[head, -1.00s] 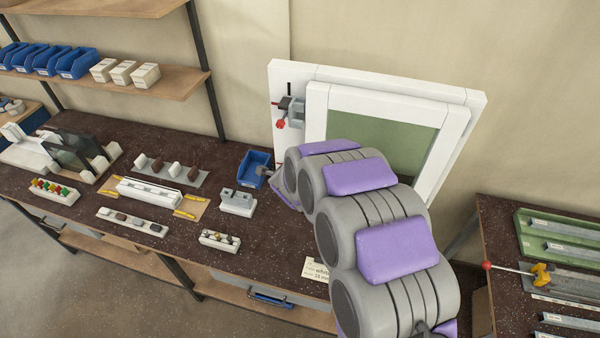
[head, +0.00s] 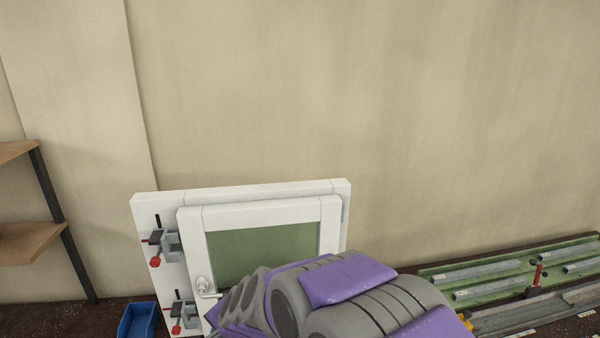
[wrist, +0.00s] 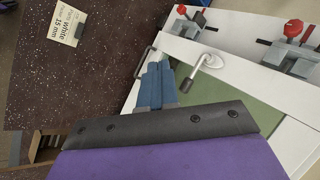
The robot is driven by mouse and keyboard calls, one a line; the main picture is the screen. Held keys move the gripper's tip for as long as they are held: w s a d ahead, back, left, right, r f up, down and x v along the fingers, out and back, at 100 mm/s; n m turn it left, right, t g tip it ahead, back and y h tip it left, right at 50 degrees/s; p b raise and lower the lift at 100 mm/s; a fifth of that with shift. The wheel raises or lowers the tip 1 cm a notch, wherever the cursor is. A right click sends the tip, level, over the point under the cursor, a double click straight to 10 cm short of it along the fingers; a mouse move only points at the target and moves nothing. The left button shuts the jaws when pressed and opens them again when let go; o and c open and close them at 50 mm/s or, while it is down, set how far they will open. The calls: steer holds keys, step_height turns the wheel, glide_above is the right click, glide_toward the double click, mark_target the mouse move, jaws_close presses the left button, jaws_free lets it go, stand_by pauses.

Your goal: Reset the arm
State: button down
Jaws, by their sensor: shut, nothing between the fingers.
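My gripper (wrist: 158,68) shows in the wrist view with its two blue-grey fingers together and nothing between them. It is in front of the white window frame (wrist: 135,95), close to the frame's silver handle (wrist: 205,64); I cannot tell whether it touches anything. In the head view my arm's grey and purple links cover the lower right of the white window frame (head: 265,195), and my gripper is hidden behind them. The window's green pane (head: 265,252) and the handle (head: 207,290) show left of and above the arm.
Two clamps with red knobs, an upper one (head: 165,245) and a lower one (head: 184,312), sit on the frame's left side. A blue bin (head: 138,320) stands left of it. A green tray (head: 430,272) with metal profiles lies at right. A paper label (wrist: 67,24) lies on the dark bench.

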steer(key=s+d+f+n+g+h+b, duration=0.3)
steer(key=s+d+f+b, duration=0.1)
steer(key=s+d, duration=1.1)
steer(key=s+d+f+n+g+h+b, duration=0.2)
steer(key=s+d+b, duration=0.5)
steer(key=s+d, duration=0.9)
steer(key=shift+d+f+n+g+h, duration=0.4)
steer(key=shift+d+f+n+g, duration=0.25)
steer(key=shift+f+n+g, duration=0.25)
